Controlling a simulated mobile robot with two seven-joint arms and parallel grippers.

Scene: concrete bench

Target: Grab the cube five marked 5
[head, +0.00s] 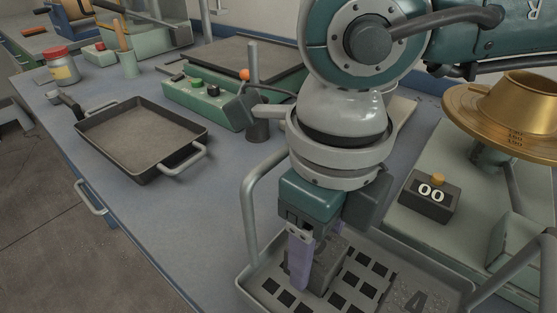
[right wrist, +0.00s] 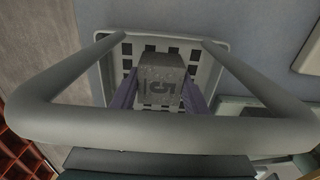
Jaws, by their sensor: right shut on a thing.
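The cube five (right wrist: 162,88) is grey with a dark "5" on one face and sits between the two purple fingers of my right gripper (right wrist: 160,92) in the right wrist view. In the head view my right gripper (head: 318,262) points down into a grey slotted tray (head: 263,280), and the grey cube (head: 331,266) shows partly behind a finger. The gripper is shut on the cube. I cannot tell whether the cube touches the tray floor. My left gripper is in neither view.
Another cube marked 4 (head: 413,299) lies in the tray at right. Tall tube handles (head: 250,205) rise from the tray's sides. A black pan (head: 142,136), a green button box (head: 205,101), a "00" counter (head: 430,194) and a brass dish (head: 508,112) stand around. The bench at front left is clear.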

